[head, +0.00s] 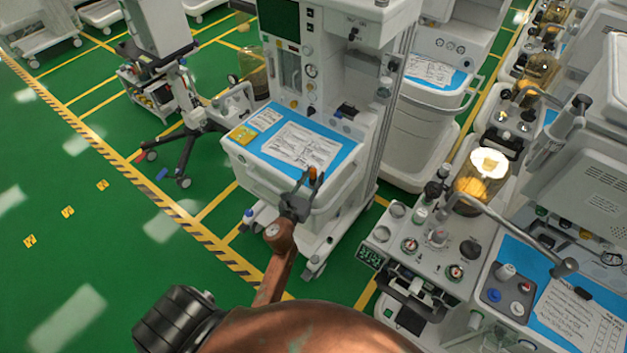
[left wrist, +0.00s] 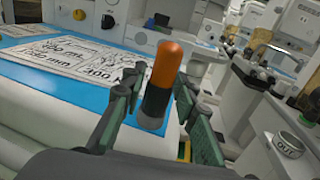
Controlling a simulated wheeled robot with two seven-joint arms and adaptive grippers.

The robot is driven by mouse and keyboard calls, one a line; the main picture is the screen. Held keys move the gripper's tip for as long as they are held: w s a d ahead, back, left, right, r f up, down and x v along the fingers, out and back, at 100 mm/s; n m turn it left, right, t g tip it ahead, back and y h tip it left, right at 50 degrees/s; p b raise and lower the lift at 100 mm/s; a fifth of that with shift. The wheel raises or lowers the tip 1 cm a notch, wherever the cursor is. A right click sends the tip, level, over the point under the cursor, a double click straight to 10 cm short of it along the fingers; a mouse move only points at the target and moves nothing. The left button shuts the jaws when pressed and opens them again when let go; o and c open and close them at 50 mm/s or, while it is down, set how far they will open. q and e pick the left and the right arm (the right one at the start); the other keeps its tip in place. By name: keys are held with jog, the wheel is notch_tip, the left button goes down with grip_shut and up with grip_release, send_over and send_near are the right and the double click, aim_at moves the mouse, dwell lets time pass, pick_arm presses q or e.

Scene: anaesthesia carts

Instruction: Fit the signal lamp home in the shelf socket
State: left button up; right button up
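The signal lamp, with a rounded orange top and a dark lower part, stands upright between my left gripper's fingers in the left wrist view (left wrist: 161,82). Both green-grey fingers close on its sides. In the head view the orange lamp (head: 313,174) shows small at the tip of my left gripper (head: 297,203), in front of the near edge of a cart's blue-topped shelf (head: 333,166). The shelf also shows in the left wrist view (left wrist: 50,85), left of and behind the lamp. I cannot make out the shelf socket. My right gripper is not in view.
Another equipment cart (head: 425,240) stands close on the right. Open green floor (head: 80,240) lies to the left.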

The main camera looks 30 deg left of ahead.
pick_arm(q)
grip_shut()
